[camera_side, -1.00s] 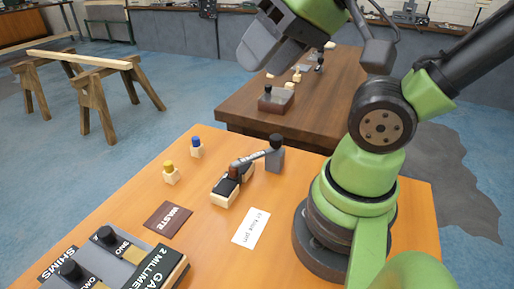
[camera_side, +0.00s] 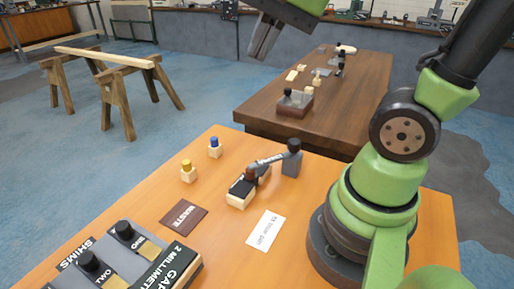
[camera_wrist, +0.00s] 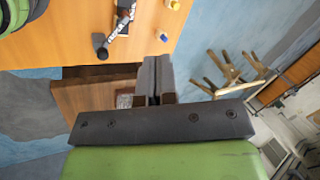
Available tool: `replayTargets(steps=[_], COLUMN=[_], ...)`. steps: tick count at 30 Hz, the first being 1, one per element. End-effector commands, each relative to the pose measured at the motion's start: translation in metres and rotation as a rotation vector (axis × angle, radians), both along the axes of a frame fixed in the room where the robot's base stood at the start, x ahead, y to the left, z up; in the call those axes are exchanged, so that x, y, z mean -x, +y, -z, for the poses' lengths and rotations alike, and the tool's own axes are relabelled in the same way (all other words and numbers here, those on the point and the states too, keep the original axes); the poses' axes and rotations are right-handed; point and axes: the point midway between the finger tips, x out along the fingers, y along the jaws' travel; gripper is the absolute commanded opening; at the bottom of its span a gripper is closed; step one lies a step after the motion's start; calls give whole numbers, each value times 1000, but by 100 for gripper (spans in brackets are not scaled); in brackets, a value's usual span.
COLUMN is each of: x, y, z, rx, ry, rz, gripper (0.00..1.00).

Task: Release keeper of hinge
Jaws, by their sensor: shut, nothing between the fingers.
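The hinge assembly (camera_side: 243,190) is a black-topped wooden block on the orange table. A brown-and-grey lever (camera_side: 268,161) runs from it to a grey block (camera_side: 291,165) topped by a dark knob (camera_side: 294,145). I cannot tell which part is the keeper. In the wrist view the lever (camera_wrist: 122,22) and dark knob (camera_wrist: 101,46) lie near the table edge, left of my fingers. My gripper (camera_side: 261,52) is high above and behind the table, well apart from the hinge. Its fingers (camera_wrist: 154,64) are shut and empty.
A yellow-topped peg (camera_side: 187,170) and a blue-topped peg (camera_side: 214,148) stand left of the hinge. A WASTE plate (camera_side: 184,216), a white card (camera_side: 264,231) and the shim and gap panel (camera_side: 125,262) are nearer. A darker table (camera_side: 345,85) stands behind.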

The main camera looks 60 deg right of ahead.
Motion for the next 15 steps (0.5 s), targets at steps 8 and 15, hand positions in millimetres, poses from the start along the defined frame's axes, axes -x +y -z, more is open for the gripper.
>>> replayTargets(steps=[8,15], x=[-59,-99], y=[-34,-71], z=[19,57], rx=[-201,-282], ry=[301,510], rz=[720,1387], gripper=[0,0])
